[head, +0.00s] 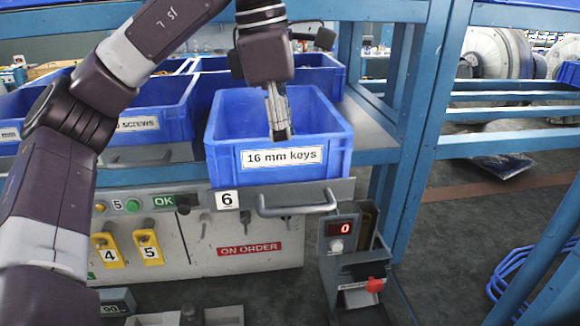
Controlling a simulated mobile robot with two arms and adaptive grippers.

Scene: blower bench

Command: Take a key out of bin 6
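Bin 6 is a blue bin (222,150) with a "16 mm keys" label, above a white tag marked 6. My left gripper (281,132) points down into its opening, with the fingertips near the inside of the front wall. The fingers look close together from this angle, and I cannot tell whether they are open or shut, or hold anything. The front wall hides the bin's floor, and no key can be made out. My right gripper is not in view.
A blue screws bin (170,107) stands to the left, with more blue bins behind. A blue frame post (418,130) rises close on the right. Yellow tags 4 and 5 hang lower left.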

